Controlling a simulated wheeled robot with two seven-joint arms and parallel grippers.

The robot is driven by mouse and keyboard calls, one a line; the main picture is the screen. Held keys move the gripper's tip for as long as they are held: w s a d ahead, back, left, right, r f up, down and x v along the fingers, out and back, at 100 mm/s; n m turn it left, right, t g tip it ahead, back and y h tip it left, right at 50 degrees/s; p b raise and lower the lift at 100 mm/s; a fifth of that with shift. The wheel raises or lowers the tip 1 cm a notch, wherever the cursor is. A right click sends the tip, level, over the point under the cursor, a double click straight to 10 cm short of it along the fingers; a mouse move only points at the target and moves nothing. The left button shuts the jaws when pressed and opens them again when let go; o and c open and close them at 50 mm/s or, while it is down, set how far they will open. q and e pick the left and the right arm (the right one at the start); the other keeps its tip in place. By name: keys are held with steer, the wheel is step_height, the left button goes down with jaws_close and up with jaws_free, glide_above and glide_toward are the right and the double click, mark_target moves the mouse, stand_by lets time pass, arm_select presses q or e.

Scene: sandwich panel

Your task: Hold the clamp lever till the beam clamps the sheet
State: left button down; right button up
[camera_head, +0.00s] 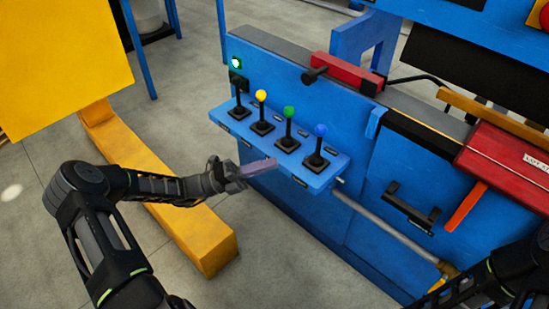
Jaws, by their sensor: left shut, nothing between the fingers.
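A blue shelf (222,117) on the machine's front carries a row of levers on black bases. One has a black top (238,80), then come a yellow-knobbed lever (261,96), a green-knobbed lever (289,113) and a blue-knobbed lever (321,131). I cannot read which one is the clamp lever. All stand roughly upright. I cannot make out the clamp beam or sheet clearly. My right arm shows at the lower right; its gripper is not visible.
A green light (236,63) glows above the levers. A red block with a black handle (345,72) sits on the machine's top edge. A red panel (505,165) is at the right. A metal pipe (385,230) runs below the shelf. A yellow beam (205,240) lies at left.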

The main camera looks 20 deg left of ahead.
mark_target(319, 146)
arm_select(q)
steer(key=w+a+b+x, duration=0.1)
steer(key=w+b+x, duration=0.1)
steer(key=x, duration=0.9)
steer(key=shift+w+r, duration=0.2)
steer(key=shift+r, duration=0.25)
steer(key=shift+a, duration=0.1)
